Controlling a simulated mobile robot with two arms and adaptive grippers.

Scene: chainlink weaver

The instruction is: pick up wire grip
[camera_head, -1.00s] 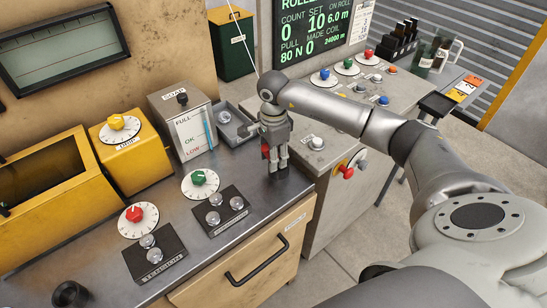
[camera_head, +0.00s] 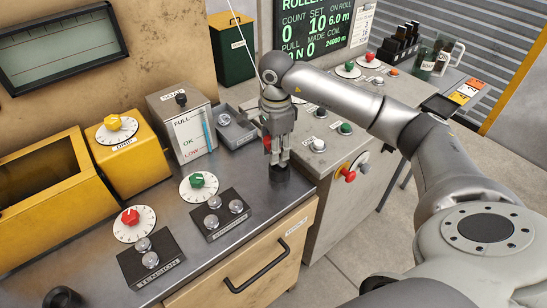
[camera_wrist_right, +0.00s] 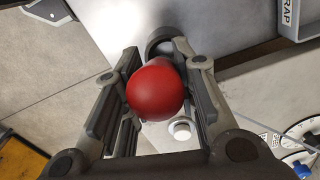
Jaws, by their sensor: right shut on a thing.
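The wire grip shows as a red, rounded end (camera_wrist_right: 156,90) between the two fingers of my right gripper (camera_wrist_right: 160,105) in the wrist view. In the head view a red patch (camera_head: 266,143) of it shows at the side of my right gripper (camera_head: 279,155), which points down and is shut on it. The fingers hide most of the grip. A small black round base (camera_head: 280,172) stands on the bench just under the fingertips. My left gripper is not in view.
A grey soap box (camera_head: 183,125) and a small grey tray (camera_head: 236,133) stand left of my right gripper. A control cabinet with buttons (camera_head: 345,128) is to the right, across the bench edge.

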